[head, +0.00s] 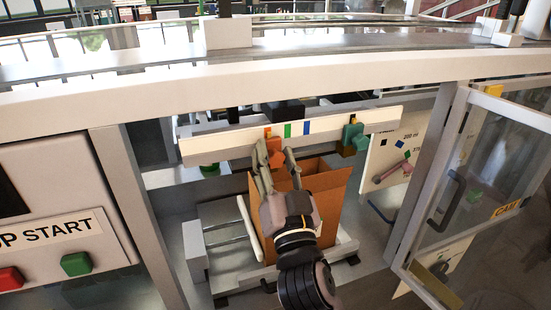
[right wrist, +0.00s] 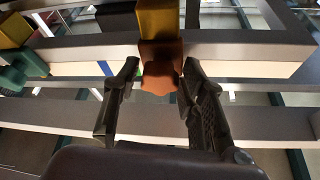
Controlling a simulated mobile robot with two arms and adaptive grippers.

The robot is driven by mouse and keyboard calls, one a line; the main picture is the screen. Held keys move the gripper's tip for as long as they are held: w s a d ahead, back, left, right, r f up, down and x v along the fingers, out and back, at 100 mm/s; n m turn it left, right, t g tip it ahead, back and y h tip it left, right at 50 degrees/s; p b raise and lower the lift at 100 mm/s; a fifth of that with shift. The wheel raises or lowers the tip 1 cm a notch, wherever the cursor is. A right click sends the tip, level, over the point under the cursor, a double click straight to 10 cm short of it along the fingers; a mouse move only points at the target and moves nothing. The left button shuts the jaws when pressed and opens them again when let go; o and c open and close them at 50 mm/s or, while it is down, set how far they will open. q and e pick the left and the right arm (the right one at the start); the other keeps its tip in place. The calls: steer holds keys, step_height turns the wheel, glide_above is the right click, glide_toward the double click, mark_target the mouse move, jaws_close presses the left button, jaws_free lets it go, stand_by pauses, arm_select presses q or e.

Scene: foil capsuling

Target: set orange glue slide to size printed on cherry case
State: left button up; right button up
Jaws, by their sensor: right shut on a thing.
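The orange glue slide (head: 274,146) sits on a white rail (head: 220,145) with coloured marks. My right gripper (head: 277,157) is shut on the slide, with one finger on each side. In the right wrist view the orange slide (right wrist: 162,74) shows between the fingertips (right wrist: 160,82), below a yellow block (right wrist: 157,20). An open brown cardboard case (head: 328,200) stands below the rail, partly hidden by my right arm. I see no readable size print on it. My left gripper is out of view.
A white printed board (head: 385,150) hangs behind. An open glass door (head: 490,190) stands right; a panel with red and green buttons (head: 76,264) is left.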

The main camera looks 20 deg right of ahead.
steer(key=shift+d, duration=0.1)
jaws_close()
steer(key=d, duration=0.4)
steer(key=shift+d, duration=0.1)
steer(key=o, duration=0.8)
jaws_free()
steer(key=shift+r, duration=0.1)
steer(key=o, duration=0.3)
steer(key=shift+o, duration=0.3)
steer(key=shift+w, duration=0.15)
steer(key=v, duration=0.7)
steer(key=shift+s+f, duration=0.2)
steer(key=shift+s, duration=0.05)
